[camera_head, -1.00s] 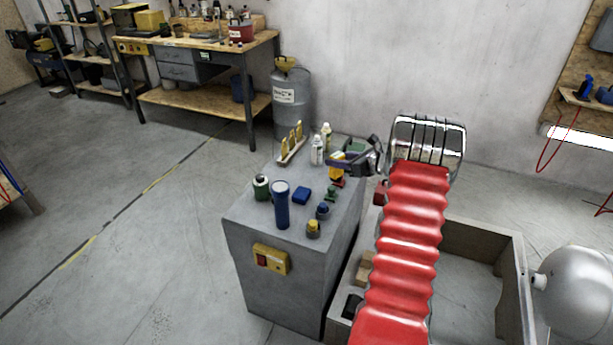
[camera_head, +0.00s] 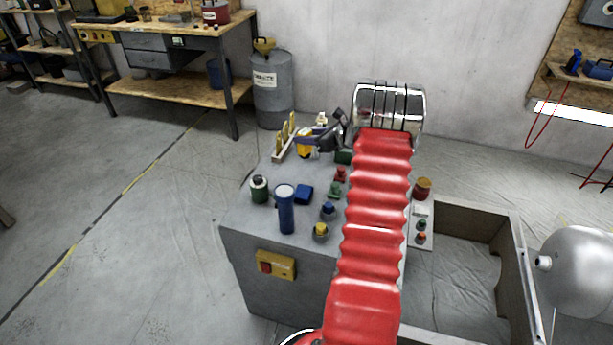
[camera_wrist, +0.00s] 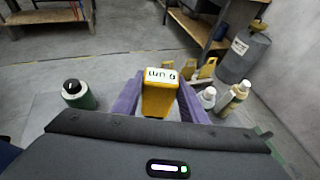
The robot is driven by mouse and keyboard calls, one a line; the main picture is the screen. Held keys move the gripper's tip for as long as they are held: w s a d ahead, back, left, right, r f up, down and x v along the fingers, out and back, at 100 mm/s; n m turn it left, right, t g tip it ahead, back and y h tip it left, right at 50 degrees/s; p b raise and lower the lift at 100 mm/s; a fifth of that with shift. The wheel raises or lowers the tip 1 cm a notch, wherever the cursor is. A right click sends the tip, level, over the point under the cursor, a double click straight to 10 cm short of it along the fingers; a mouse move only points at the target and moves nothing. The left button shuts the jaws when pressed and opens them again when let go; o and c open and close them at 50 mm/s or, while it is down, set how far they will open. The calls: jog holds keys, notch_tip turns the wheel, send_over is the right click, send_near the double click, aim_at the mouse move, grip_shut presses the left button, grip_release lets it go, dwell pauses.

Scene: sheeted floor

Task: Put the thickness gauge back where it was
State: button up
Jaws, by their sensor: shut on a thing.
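The thickness gauge is a yellow block-shaped device with a lit display (camera_wrist: 161,90), held between the purple fingers of my gripper (camera_wrist: 160,104) in the wrist view. In the head view, the gauge (camera_head: 304,150) shows as a small yellow shape at my gripper (camera_head: 310,142), above the far part of the grey cabinet top (camera_head: 262,212). A narrow rack with several upright yellow pieces (camera_head: 284,137) stands just left of my gripper; in the wrist view the yellow pieces (camera_wrist: 206,68) show beyond the gauge. I cannot tell the gap between gauge and cabinet top.
A blue cylinder (camera_head: 285,210), green-bodied bottle (camera_head: 259,190), blue box (camera_head: 304,193) and small colored knobs stand on the cabinet. A grey drum (camera_head: 272,92) is behind.

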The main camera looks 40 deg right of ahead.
aim_at(310, 150)
jog(key=shift+s+d, duration=0.3)
jog(key=shift+d, duration=0.05)
jog(key=shift+s+f, duration=0.1)
jog(key=shift+f, duration=0.1)
jog(key=shift+d+f, duration=0.15)
jog(key=shift+f, duration=2.75)
jog(key=shift+f, duration=1.9)
jog(key=o, duration=1.1)
jog(key=shift+f, duration=0.1)
jog(key=shift+o, duration=0.2)
